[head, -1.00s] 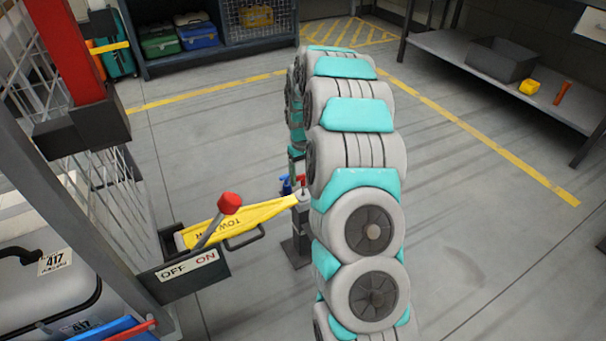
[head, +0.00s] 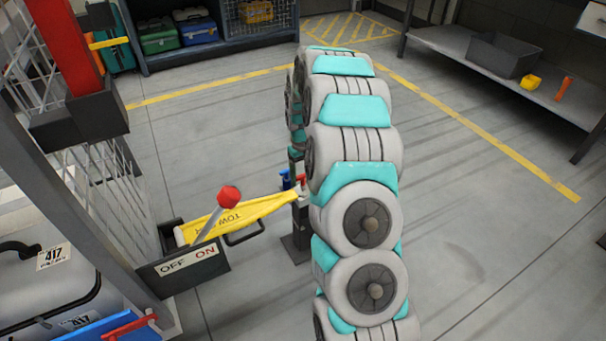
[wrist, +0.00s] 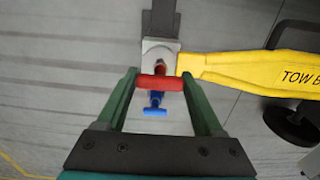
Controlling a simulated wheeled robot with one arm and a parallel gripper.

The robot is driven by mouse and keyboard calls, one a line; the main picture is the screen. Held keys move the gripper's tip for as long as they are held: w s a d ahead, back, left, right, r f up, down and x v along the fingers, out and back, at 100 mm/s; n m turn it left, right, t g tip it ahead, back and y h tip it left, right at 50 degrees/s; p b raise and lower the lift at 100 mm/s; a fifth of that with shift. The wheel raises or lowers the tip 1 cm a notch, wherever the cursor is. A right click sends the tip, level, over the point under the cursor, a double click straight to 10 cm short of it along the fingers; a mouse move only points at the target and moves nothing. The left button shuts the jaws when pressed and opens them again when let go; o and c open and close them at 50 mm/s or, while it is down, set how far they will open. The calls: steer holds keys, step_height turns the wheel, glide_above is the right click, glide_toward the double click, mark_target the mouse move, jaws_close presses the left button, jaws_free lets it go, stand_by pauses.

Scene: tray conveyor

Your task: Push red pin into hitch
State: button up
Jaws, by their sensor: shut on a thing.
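The red pin (wrist: 160,83) shows in the wrist view with its crossbar between the two green fingers of my gripper (wrist: 159,76), which is shut on it. The pin's lower part points at the round opening in the grey hitch (wrist: 150,46); I cannot tell how deep it sits. The yellow tow bar (wrist: 240,68) meets the hitch from the right. In the head view the red pin (head: 301,179) is a small patch beside my arm, above the dark hitch post (head: 297,242). My gripper is mostly hidden there behind my arm.
A blue T-handled pin (wrist: 155,104) is close beside the red one. A lever with a red knob (head: 229,196) stands on an OFF/ON box (head: 185,276) in front of the tow bar (head: 220,222). Floor right of my arm is clear up to a shelf (head: 455,50).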

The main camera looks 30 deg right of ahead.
steer(key=shift+f, duration=0.9)
steer(key=o, duration=1.4)
steer(key=shift+r, duration=0.1)
step_height(320, 180, up, 7)
steer(key=shift+r+b, duration=0.15)
steer(key=shift+b, duration=0.25)
steer(key=shift+r, duration=0.1)
